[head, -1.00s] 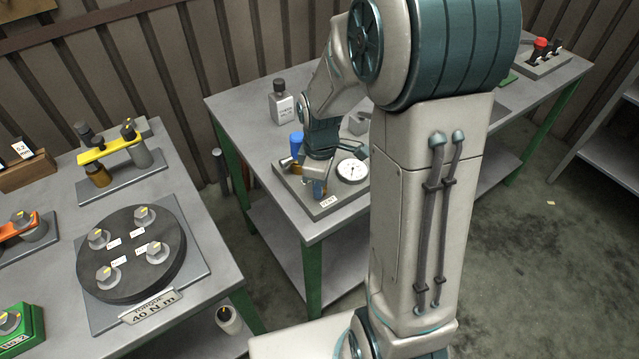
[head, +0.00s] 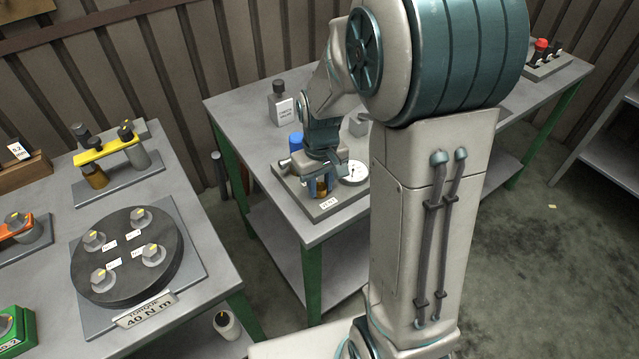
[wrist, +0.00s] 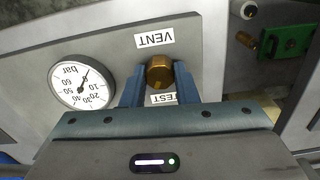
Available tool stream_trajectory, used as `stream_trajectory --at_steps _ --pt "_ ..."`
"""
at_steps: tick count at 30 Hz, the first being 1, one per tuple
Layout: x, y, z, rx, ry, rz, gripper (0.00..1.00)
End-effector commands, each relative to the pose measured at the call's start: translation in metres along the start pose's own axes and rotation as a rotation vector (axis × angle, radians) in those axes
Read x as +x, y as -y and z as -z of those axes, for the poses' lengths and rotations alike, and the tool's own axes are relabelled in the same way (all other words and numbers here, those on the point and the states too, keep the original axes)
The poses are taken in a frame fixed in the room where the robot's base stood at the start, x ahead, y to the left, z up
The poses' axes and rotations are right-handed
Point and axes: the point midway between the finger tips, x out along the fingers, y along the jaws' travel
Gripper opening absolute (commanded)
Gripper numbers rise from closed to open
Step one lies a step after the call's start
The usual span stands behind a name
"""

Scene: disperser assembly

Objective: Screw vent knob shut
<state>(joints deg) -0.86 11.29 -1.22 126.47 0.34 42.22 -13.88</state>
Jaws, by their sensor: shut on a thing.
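The vent knob (wrist: 160,72) is a brass-coloured knob on the grey panel, just by the VENT label (wrist: 154,39) in the wrist view. My gripper (wrist: 160,86) has its two blue fingers on either side of the knob and is shut on it. In the head view my gripper (head: 322,184) points down over the front of the grey base plate (head: 290,190) on the middle table. The knob shows there only as a small brass patch between the fingers. The knob's thread is hidden.
A round pressure gauge (wrist: 82,82) sits beside my gripper. A second label, partly hidden, lies by the knob. A blue-topped part (head: 296,141) and a dark-capped bottle (head: 282,104) stand behind. The left table holds a round black torque plate (head: 127,254).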

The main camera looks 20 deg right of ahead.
Motion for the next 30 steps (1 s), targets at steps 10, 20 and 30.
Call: stream_trajectory --at_steps 10,20,30 --pt "0.0001 0.0001 -0.0007 0.065 0.002 0.001 0.04" --pt "0.0002 0.0001 -0.0008 0.067 0.002 0.001 0.04" --pt "0.0 0.0002 -0.0003 0.064 0.001 0.0 0.49"
